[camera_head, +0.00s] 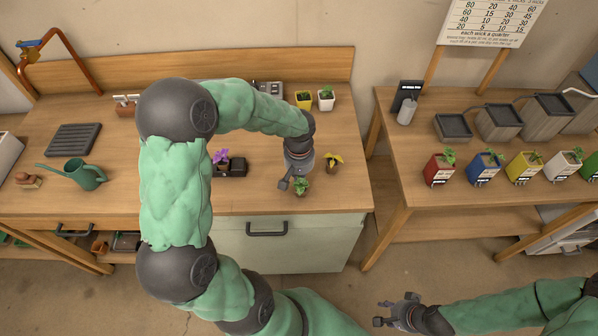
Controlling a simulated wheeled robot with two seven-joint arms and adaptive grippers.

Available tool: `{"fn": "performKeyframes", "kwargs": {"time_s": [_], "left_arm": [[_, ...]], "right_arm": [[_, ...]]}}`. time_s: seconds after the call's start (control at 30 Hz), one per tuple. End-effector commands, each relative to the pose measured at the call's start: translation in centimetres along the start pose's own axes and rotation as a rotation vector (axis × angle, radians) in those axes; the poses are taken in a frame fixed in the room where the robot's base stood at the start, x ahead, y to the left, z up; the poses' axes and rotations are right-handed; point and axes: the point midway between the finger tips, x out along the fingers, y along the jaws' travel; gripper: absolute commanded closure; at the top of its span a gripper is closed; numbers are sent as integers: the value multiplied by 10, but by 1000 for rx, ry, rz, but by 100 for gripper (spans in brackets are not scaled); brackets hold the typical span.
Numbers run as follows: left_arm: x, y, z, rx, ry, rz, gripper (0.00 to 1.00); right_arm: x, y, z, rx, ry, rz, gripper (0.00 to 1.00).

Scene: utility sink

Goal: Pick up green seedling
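The green seedling (302,188) shows small green leaves over a little pot near the front edge of the left wooden table (330,203). My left gripper (294,180) points down right at the seedling, at its upper left side. One finger shows left of the leaves; the other is hard to make out, so I cannot tell whether it grips or touches the plant. My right gripper (382,312) is open and empty, low in the view over the floor, well away from the tables.
A yellow-flowered plant (333,161) stands close right of my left gripper. A purple-flowered plant (221,158) and a dark tray (236,167) are to its left. Yellow (304,100) and white (326,102) pots stand behind. Several coloured planters line the right table (420,190).

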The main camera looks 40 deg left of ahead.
Motion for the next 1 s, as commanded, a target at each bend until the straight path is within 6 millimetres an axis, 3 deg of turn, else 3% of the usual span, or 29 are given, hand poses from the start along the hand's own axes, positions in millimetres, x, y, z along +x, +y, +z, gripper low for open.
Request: {"fn": "performKeyframes", "kwargs": {"time_s": [0.2,0.37,0.77,1.0], "left_arm": [[0,0,26,1,1,1,100],[0,0,36,1,1,1,100],[0,0,36,0,0,0,100],[1,1,20,0,-1,0,100]], "right_arm": [[2,0,0,0,0,0,60],[2,1,0,0,0,0,60],[2,1,0,0,0,0,60],[3,1,0,0,0,0,60]]}}
